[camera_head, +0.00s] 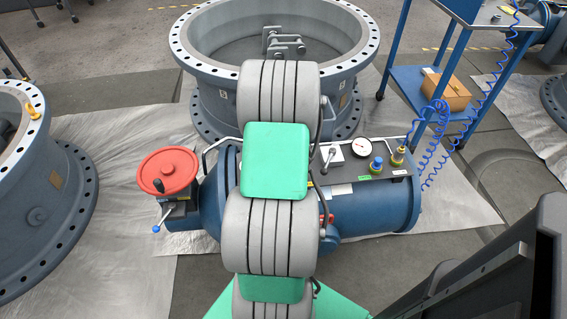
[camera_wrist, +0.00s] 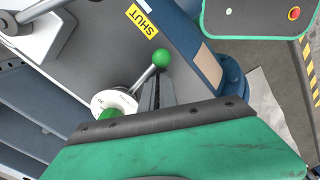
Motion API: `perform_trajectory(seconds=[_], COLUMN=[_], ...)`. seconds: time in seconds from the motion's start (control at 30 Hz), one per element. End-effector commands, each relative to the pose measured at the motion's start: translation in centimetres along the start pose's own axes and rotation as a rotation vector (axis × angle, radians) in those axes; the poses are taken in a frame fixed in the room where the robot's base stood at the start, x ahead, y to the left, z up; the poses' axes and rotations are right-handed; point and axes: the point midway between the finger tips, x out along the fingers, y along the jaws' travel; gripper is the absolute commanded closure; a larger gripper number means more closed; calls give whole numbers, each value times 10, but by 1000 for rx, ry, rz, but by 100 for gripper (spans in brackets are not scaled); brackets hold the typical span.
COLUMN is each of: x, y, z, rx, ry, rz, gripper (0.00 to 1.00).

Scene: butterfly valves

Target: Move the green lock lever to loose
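The green lock lever shows in the wrist view as a green ball (camera_wrist: 162,57) on a thin metal rod. The rod rises to the right from a round white hub (camera_wrist: 112,102) on a grey panel, and a green piece shows at the hub. My gripper (camera_wrist: 155,86) reaches in from below, with narrow dark fingers close beside the rod, just under the ball. I cannot tell whether they touch it or how far apart they are. In the head view my arm hides the gripper and the green lever.
A yellow SHUT label (camera_wrist: 141,20) sits above the ball. A grey handle (camera_wrist: 38,10) is at the upper left. In the head view, the blue actuator (camera_head: 372,205) carries a red handwheel (camera_head: 167,170) and a gauge (camera_head: 361,148). A large flanged valve (camera_head: 215,85) stands behind.

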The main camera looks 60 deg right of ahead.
Motion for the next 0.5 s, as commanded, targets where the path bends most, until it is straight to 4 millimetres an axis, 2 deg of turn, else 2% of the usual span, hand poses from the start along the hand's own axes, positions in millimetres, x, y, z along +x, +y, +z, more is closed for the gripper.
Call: perform_trajectory(seconds=[0.03, 0.5], x=[10, 10], y=[-8, -5], z=[10, 17], rx=[16, 17], ry=[-20, -19], rz=[-23, -22], gripper=[100, 100])
